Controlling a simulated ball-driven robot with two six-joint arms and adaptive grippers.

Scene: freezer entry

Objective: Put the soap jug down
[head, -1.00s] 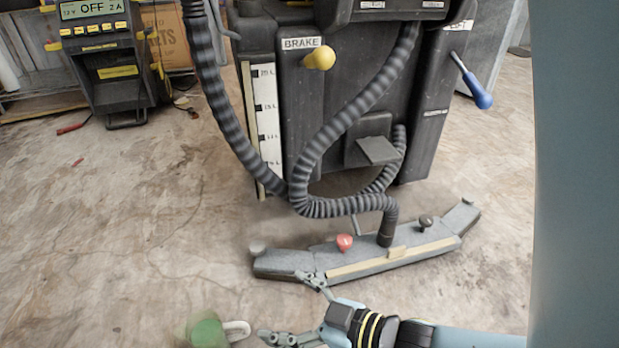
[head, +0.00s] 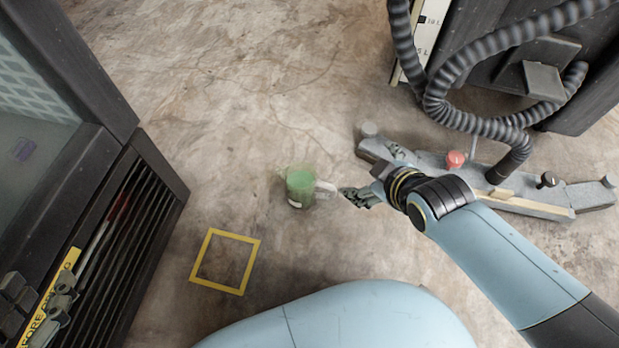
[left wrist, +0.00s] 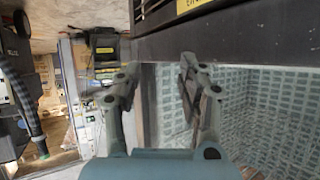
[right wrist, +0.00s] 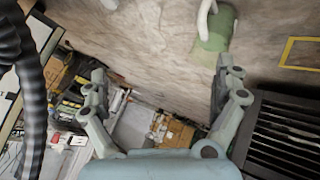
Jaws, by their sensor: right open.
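The soap jug (head: 300,187) is green with a pale handle pointing right. It appears blurred over the floor, and I cannot tell if it rests there. A yellow square outline (head: 246,268) lies on the floor below and left of it in the picture. My right gripper (head: 368,172) is open, with one finger close to the handle's end. In the right wrist view the jug (right wrist: 214,32) is beyond the right finger, not between the fingers. My left gripper (head: 62,302) is at the lower left by the black grille. In the left wrist view it is open and empty (left wrist: 160,82).
A black cabinet with a slatted grille (head: 140,225) stands at the left. A grey floor bar with red and black knobs (head: 500,195) and a ribbed hose (head: 440,90) are at the right. Bare floor surrounds the jug and yellow square.

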